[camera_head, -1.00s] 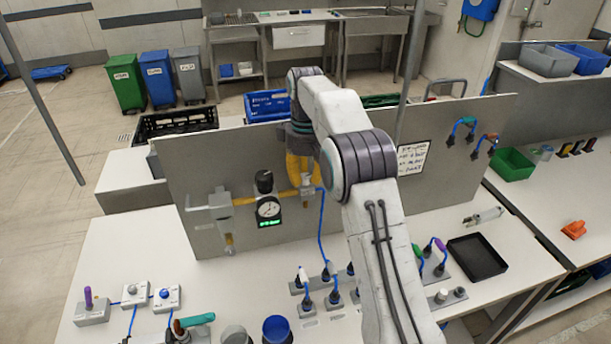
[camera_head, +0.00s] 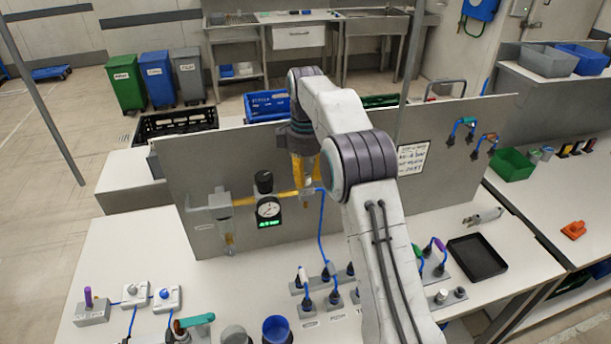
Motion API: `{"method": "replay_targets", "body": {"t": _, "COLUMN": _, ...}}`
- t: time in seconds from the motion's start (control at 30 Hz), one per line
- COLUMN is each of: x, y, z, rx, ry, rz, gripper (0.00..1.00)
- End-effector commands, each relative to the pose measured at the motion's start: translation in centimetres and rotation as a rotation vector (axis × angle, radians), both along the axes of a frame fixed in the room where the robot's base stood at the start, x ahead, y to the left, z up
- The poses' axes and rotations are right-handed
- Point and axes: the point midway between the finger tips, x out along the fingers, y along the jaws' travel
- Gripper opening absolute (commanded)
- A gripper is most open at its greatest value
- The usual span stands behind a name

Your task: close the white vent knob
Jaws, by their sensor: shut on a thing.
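My gripper (camera_head: 306,198) has yellow fingers and points down at the right end of a yellow pipe (camera_head: 245,201) on the grey upright panel. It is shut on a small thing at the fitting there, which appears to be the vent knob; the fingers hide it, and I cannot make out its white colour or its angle. A brass-coloured fitting (camera_head: 307,206) shows just below the fingertips. A blue hose (camera_head: 321,225) runs down from beside it. Left of the gripper, a round gauge (camera_head: 268,210) with a black knob above and a green display below sits on the pipe.
The grey panel (camera_head: 180,190) stands close behind the gripper. A grey valve unit (camera_head: 219,208) is at the pipe's left end. Blue-hose connectors (camera_head: 332,297) stand on the white bench below. A black tray (camera_head: 477,257) lies to the right. The bench's left middle is clear.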

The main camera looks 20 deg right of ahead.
Motion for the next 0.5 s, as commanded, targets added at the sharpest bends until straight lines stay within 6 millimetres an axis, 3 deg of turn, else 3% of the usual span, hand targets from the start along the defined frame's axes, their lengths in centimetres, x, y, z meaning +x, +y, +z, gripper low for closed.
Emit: {"method": "replay_targets", "body": {"t": 0.5, "x": -0.13, "y": 0.01, "z": -0.32, "rx": 0.001, "ry": 0.009, "rz": 0.491, "gripper": 0.0}}
